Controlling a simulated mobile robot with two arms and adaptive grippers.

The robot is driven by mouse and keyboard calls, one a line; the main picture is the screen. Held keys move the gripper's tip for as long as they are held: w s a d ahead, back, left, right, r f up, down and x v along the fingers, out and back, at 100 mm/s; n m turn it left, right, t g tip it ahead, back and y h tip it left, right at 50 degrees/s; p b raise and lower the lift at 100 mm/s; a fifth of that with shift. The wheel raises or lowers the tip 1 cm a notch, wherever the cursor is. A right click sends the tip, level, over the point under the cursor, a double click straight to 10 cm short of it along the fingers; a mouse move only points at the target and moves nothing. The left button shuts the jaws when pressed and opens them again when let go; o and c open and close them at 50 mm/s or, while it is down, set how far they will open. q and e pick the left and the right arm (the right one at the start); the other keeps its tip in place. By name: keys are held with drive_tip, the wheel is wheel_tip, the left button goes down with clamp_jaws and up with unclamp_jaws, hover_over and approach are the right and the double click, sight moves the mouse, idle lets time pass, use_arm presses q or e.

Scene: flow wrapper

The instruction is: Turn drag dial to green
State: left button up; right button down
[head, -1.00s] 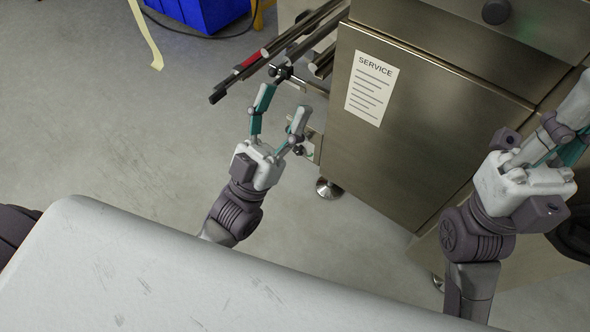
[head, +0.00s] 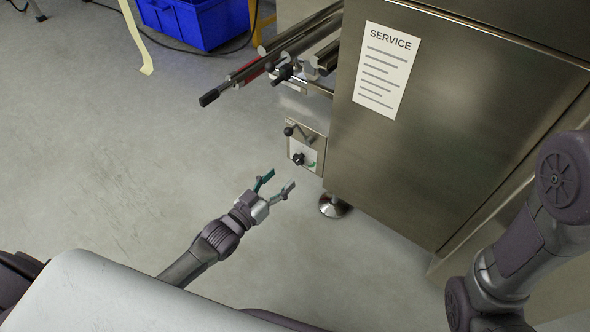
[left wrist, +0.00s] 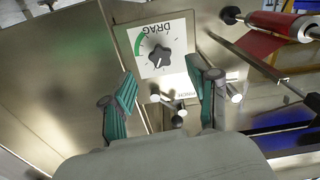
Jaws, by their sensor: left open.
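The drag dial (left wrist: 159,56) is a black star-shaped knob on a white plate marked DRAG, with a green arc (left wrist: 139,48) along one side. In the head view the dial (head: 298,159) sits low on a small panel at the machine's left side. A small white mark shows at the knob's lower edge in the wrist view; I cannot tell its exact setting. My left gripper (head: 279,181) is open and empty, below and left of the dial, apart from it. In the wrist view its fingers (left wrist: 161,78) stand either side of the dial's lower part. My right gripper is out of view.
A second plate, marked PINCH (left wrist: 176,84), with a lever lies beside the dial plate. Metal rollers (head: 270,65) jut out above the panel. The steel cabinet (head: 440,130) fills the right, on a round foot (head: 334,206). Open floor lies to the left.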

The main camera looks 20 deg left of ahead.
sight(297, 163)
use_arm(q)
drive_tip(key=b+x, duration=0.1)
drive_tip(key=x, duration=0.2)
drive_tip(key=b+x, duration=0.2)
drive_tip(key=x, duration=0.1)
drive_tip(key=shift+f, duration=0.2)
drive_tip(key=shift+w+d+r, duration=0.15)
drive_tip(key=shift+w+d, duration=0.05)
drive_tip(key=shift+w, duration=0.35)
